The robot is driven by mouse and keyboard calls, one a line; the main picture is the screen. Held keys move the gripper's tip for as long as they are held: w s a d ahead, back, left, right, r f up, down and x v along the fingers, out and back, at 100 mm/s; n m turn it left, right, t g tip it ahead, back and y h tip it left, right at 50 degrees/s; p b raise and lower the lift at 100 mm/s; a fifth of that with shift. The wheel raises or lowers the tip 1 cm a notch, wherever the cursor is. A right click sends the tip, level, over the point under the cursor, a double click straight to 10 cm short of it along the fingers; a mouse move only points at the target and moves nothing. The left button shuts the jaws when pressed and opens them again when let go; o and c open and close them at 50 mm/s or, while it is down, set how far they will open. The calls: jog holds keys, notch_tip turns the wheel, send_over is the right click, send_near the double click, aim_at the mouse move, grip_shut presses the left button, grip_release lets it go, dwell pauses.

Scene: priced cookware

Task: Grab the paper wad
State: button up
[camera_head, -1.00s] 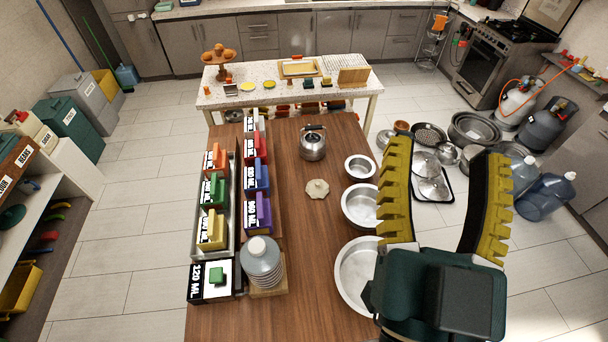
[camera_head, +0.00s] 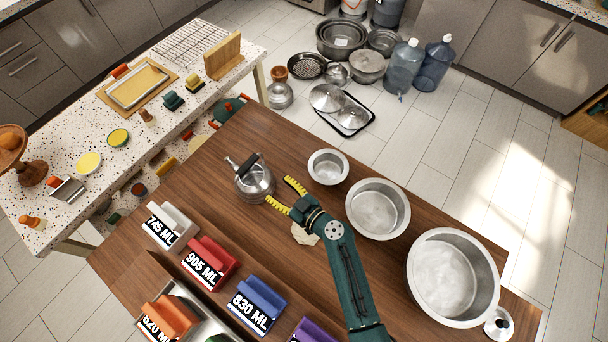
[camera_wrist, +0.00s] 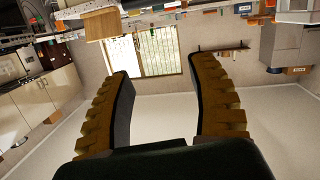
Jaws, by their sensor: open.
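The paper wad (camera_head: 303,236) is a small cream crumpled lump on the wooden table. In the head view it is partly hidden behind my gripper's wrist. My gripper (camera_head: 279,190) is open and empty. Its yellow ridged fingers point away from the wad, towards the metal kettle (camera_head: 254,180); I cannot tell whether they touch it. The wrist view shows both fingers (camera_wrist: 158,72) spread apart with nothing between them, facing the room; the wad is not in that view.
Steel pots stand right of the arm: small (camera_head: 328,167), medium (camera_head: 378,208) and large (camera_head: 453,278). Labelled coloured blocks, including a red one (camera_head: 210,262) and a blue one (camera_head: 258,304), line the table's near left. A speckled counter (camera_head: 60,215) stands beyond.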

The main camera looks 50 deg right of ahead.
jog(key=s+d+f+m+g+h+b, duration=0.1)
jog(key=s+f, duration=0.2)
jog(key=f, duration=0.3)
jog(key=s+f+m+h, duration=0.1)
jog(key=s+f, duration=0.2)
jog(key=f, duration=0.2)
jog(key=m+g+h+b, duration=0.1)
jog(key=m+g+h, duration=0.1)
jog(key=m, duration=0.1)
send_over(314, 238)
notch_tip(314, 238, down, 10)
jog(key=shift+s+r, duration=0.1)
jog(key=shift+r, duration=0.15)
jog(key=b+x, duration=0.1)
jog(key=x, duration=0.4)
jog(key=shift+a+b, duration=0.1)
jog(key=shift+b, duration=0.25)
grip_shut()
